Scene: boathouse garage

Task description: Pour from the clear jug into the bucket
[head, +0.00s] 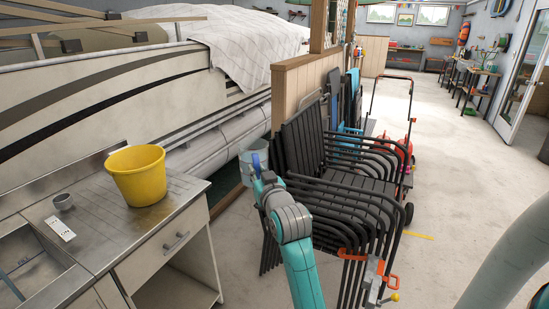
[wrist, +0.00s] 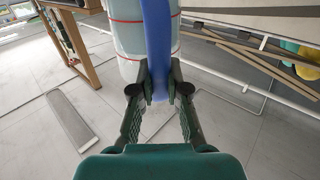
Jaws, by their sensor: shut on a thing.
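The yellow bucket (head: 137,177) stands upright on the metal counter (head: 95,238) at the left of the head view. My gripper (wrist: 156,92) is shut on the blue handle of the clear jug (wrist: 131,38), with a finger on either side of it. The jug has red lines around it and its top is out of the wrist view. In the head view the jug (head: 248,170) is held in the air right of the bucket, apart from it, and looks about upright. My arm partly hides it. What is inside the jug and bucket cannot be told.
Stacked black chairs (head: 335,175) stand close right of my arm. A covered boat (head: 130,85) is behind. Open floor (head: 460,190) lies to the right.

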